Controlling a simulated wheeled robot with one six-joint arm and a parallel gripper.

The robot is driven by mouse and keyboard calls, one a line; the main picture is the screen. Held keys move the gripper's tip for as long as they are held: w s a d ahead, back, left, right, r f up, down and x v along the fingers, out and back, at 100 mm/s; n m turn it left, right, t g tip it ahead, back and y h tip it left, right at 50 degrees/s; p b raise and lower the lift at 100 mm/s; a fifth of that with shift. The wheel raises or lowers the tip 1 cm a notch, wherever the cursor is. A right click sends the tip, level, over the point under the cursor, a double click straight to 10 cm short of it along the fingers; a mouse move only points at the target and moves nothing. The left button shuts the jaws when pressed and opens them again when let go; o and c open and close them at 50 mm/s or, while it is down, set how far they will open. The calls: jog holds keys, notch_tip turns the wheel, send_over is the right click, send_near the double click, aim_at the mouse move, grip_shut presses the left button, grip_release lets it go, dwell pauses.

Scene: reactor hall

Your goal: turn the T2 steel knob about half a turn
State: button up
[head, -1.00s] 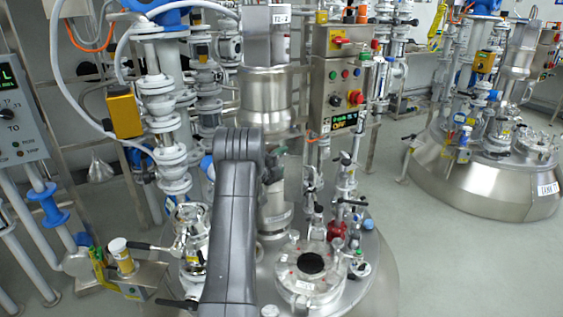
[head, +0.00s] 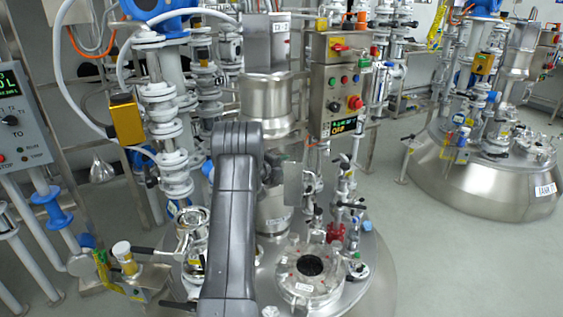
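My dark grey arm (head: 232,215) rises through the middle of the head view and bends away from me at its top. Its far end is a dark joint (head: 268,170) beside a flat grey plate (head: 293,183), in front of the steel tank's neck. The fingers of my gripper cannot be made out, and I see nothing held. I cannot pick out a steel knob marked T2 for certain. A grey panel (head: 22,130) at the left edge has small T markings and a black knob (head: 11,121). My arm hides part of the tank lid.
A steel control box (head: 338,85) with coloured buttons and a lit display stands behind the tank lid (head: 350,290). White pipes and valves (head: 168,125) crowd the left. A second tank (head: 485,185) stands at the right. Grey floor (head: 430,260) is clear between them.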

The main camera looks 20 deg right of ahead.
jog(key=o, duration=1)
jog(key=shift+a, duration=0.1)
jog(key=b+v, duration=0.1)
jog(key=v, duration=1.2)
jog(key=shift+s+a+r, duration=0.1)
jog(key=shift+s+a, duration=0.15)
notch_tip(320, 180, down, 5)
jog(key=d+n+t+h+b, duration=0.1)
jog(key=h+b, duration=0.2)
jog(key=b, duration=0.4)
jog(key=shift+t+h, duration=0.3)
jog(key=shift+t, duration=0.2)
jog(key=x, duration=1.2)
jog(key=shift+w, duration=0.15)
